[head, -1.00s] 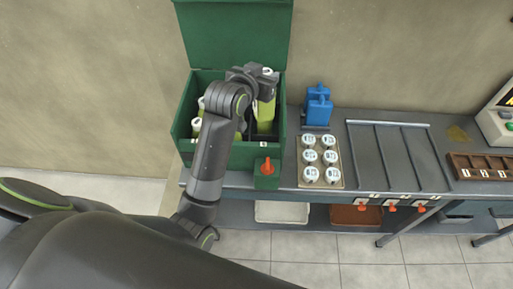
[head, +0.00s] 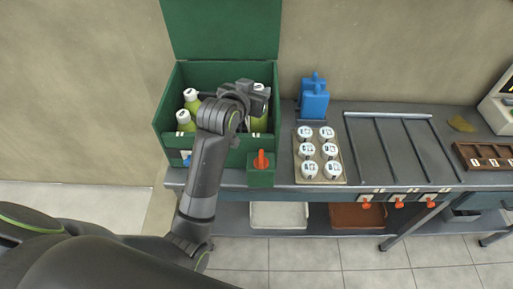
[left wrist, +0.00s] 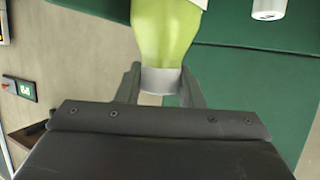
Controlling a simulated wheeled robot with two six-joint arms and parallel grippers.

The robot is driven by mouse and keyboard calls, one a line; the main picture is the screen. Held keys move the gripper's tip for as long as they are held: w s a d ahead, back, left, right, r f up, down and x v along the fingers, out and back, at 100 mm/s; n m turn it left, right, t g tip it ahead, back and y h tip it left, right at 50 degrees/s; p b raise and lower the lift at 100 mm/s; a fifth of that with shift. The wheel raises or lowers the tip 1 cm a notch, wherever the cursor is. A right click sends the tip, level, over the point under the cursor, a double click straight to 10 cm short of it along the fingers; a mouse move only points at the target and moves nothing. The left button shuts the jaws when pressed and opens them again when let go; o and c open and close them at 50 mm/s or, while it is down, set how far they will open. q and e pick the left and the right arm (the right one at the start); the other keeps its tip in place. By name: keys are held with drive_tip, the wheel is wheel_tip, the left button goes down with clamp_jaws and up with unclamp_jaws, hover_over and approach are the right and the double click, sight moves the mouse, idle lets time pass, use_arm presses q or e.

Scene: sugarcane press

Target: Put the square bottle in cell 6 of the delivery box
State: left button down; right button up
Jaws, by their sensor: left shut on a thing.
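My left gripper (head: 259,95) is inside the upper right of the open green delivery box (head: 172,100). It is shut on the neck of a bottle of yellow-green juice (head: 260,123) with a pale cap. In the left wrist view the bottle (left wrist: 165,35) shows its green body and a white label edge, with its grey cap (left wrist: 161,80) between the two fingers (left wrist: 160,88). The bottle's base and the cell under it are hidden. Several other juice bottles (head: 192,103) stand in the left of the box. My right gripper is not in view.
The box lid (head: 222,30) stands open at the back. A small green block with an orange lever (head: 261,160) is at the box's front right. Right of the box are a tray of white-capped jars (head: 318,155) and a blue container (head: 314,100).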

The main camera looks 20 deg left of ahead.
sight(252, 121)
use_arm(q)
drive_tip(key=shift+f, duration=4.85)
drive_tip(key=c, duration=1)
unclamp_jaws()
drive_tip(key=shift+o, duration=0.2)
drive_tip(key=shift+s, duration=0.1)
drive_tip(key=v, duration=1.2)
